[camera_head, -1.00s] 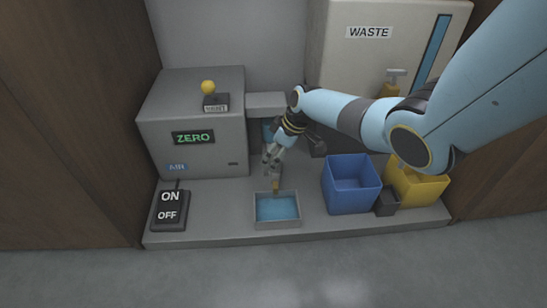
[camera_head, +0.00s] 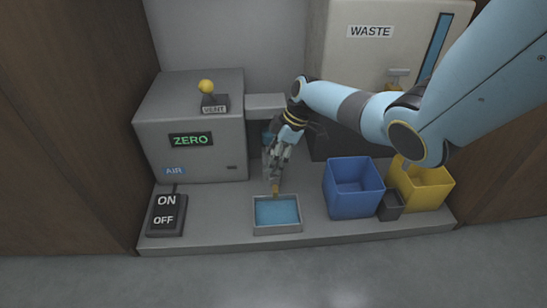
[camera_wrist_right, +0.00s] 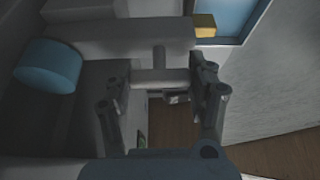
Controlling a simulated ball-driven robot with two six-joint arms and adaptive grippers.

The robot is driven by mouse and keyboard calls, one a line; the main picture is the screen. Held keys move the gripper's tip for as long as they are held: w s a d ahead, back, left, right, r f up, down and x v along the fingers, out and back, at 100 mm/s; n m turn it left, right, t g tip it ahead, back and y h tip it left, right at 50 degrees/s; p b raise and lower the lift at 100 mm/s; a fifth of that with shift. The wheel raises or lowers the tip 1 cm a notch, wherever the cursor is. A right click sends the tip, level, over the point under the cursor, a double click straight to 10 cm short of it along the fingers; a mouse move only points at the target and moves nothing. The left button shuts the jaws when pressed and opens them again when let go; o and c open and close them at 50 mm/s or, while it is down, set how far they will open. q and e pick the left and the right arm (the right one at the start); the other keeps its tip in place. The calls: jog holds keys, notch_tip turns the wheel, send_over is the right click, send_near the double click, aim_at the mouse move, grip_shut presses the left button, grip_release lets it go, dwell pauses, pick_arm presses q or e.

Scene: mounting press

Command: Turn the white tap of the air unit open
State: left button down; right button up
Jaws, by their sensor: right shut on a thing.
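The air unit (camera_head: 190,165) is a grey box on the left with an AIR label and a green ZERO display. A pale tap handle (camera_wrist_right: 160,76), shaped like a T, shows between my fingers in the right wrist view. A yellow spout (camera_head: 276,188) sticks out below my right gripper (camera_head: 272,168) in the head view, over a shallow blue-filled tray (camera_head: 277,230). My right gripper, also in the wrist view (camera_wrist_right: 160,85), is shut on the crossbar of this handle. In the head view the fingers mostly hide the handle. My left gripper is out of view.
A pale WASTE tank (camera_head: 345,55) with its own T-handled tap (camera_head: 397,73) stands at the back right. A blue bin (camera_head: 352,200), a small dark box (camera_head: 390,207) and a yellow bin (camera_head: 437,195) stand on the right. An ON/OFF switch (camera_head: 168,212) is at front left.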

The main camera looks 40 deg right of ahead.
jog(key=o, duration=1.2)
jog(key=v, duration=1.2)
jog(key=shift+s, duration=0.1)
